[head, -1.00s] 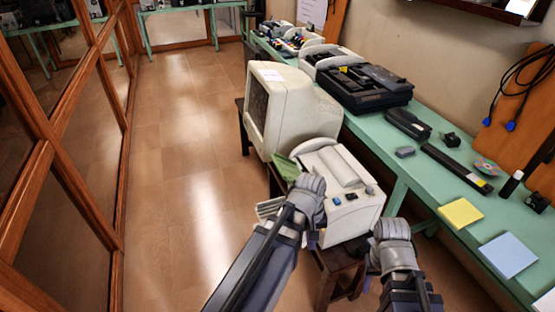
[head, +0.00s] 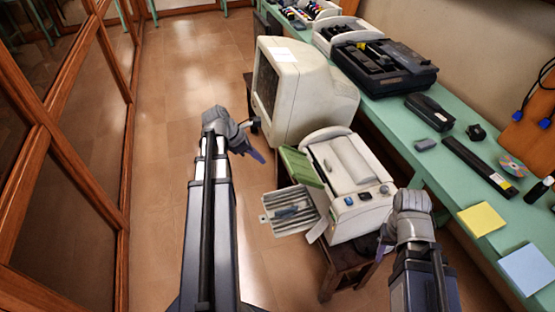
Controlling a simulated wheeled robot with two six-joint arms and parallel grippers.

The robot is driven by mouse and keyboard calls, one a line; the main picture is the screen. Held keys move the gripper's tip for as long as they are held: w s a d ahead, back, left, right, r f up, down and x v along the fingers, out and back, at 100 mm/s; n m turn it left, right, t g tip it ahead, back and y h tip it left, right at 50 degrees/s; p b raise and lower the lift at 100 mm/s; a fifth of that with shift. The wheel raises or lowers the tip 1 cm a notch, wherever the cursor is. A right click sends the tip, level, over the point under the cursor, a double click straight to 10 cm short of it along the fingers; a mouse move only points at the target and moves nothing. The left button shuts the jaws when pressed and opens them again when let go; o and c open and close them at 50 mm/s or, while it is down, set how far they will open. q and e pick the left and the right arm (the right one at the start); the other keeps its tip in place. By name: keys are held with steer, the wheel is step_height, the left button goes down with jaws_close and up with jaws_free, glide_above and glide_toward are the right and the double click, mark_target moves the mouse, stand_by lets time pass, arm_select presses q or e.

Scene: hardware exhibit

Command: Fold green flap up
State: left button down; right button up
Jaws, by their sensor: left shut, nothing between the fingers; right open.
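The green flap (head: 301,166) sticks out from the left side of a white desktop machine (head: 347,180). It is tilted, with its free edge pointing left and up. Below it, a pale grey ribbed tray (head: 287,207) also extends left from the machine. My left gripper (head: 256,155) is shut and empty, to the left of the flap and apart from it, over the floor. My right gripper (head: 384,250) is at the front right of the machine, pointing down. Its fingertips are partly hidden behind its own wrist.
A cream CRT monitor (head: 305,95) stands behind the machine. The machine rests on a dark wooden stool (head: 345,270). A green bench (head: 440,165) with several devices and note pads runs along the right. The floor on the left is clear, up to wood-framed glass panels (head: 85,130).

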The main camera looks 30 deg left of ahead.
arm_select(q)
steer(key=b+x, duration=0.9)
steer(key=x, duration=0.2)
steer(key=shift+w+d+r+p, duration=0.2)
steer(key=shift+w+r+p, duration=0.05)
steer(key=shift+r+p, duration=0.45)
steer(key=shift+w+d+r+p, duration=0.25)
steer(key=shift+w+r+p, duration=0.05)
steer(key=shift+r+p, duration=0.35)
steer(key=shift+w+d+r+p, duration=0.2)
steer(key=shift+w+r+p, duration=0.05)
steer(key=shift+r+p, duration=0.4)
steer(key=shift+r, duration=0.1)
